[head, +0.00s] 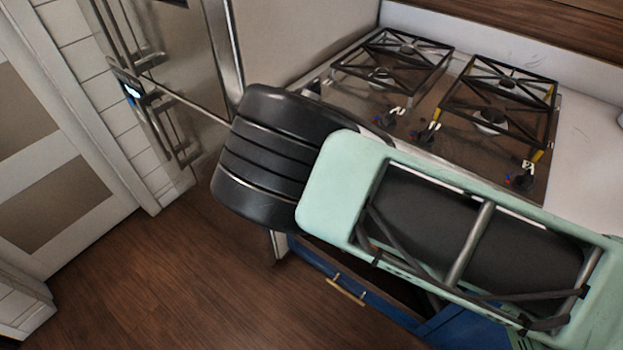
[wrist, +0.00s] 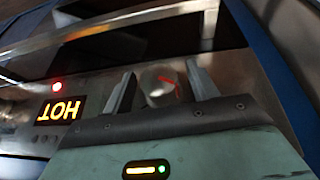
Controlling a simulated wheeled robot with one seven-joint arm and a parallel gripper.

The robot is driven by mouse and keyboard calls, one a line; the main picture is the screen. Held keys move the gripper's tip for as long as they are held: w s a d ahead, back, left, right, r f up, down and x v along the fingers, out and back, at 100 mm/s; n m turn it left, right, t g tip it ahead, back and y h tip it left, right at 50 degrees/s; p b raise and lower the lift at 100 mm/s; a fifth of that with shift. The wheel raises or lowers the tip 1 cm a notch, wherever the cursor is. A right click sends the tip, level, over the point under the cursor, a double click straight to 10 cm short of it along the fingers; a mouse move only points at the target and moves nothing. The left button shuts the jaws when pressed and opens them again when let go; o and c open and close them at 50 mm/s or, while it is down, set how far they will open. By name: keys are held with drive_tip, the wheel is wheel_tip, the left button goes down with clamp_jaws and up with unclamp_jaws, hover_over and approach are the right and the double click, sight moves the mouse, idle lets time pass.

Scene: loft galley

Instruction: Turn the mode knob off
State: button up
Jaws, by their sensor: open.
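The mode knob (wrist: 161,86) is a short pale metallic cylinder with a red pointer mark on its face, on a metal control panel in the wrist view. My gripper (wrist: 160,70) is open, with one finger on each side of the knob. A gap shows between the knob and the fingers; I cannot tell how deep the fingers reach along it. The lower part of the knob is hidden behind my gripper body. In the head view my arm hides the knob and the gripper.
A lit HOT display (wrist: 59,109), upside down, and a red light (wrist: 57,87) are left of the knob. The head view shows a gas cooktop (head: 455,110) behind my arm, a blue drawer (head: 375,300) below, a steel fridge (head: 185,70), and open wooden floor (head: 180,280).

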drive_tip(key=b+v, duration=0.2)
drive_tip(key=v, duration=1.5)
drive_tip(key=s+d+r+n+g+y, duration=0.1)
drive_tip(key=s+d+r+n, duration=0.3)
drive_tip(key=s, duration=0.5)
drive_tip(key=s+d+r+n+g+y, duration=0.1)
drive_tip(key=s+d+r+n, duration=0.2)
drive_tip(key=s+d+n, duration=0.3)
drive_tip(key=s+d+r+n+g+y, duration=0.1)
drive_tip(key=s+d+r+n, duration=0.3)
drive_tip(key=s+d, duration=0.4)
drive_tip(key=s+n+y, duration=0.1)
drive_tip(key=s, duration=0.3)
drive_tip(key=shift+r, duration=0.35)
drive_tip(key=shift+s, duration=0.15)
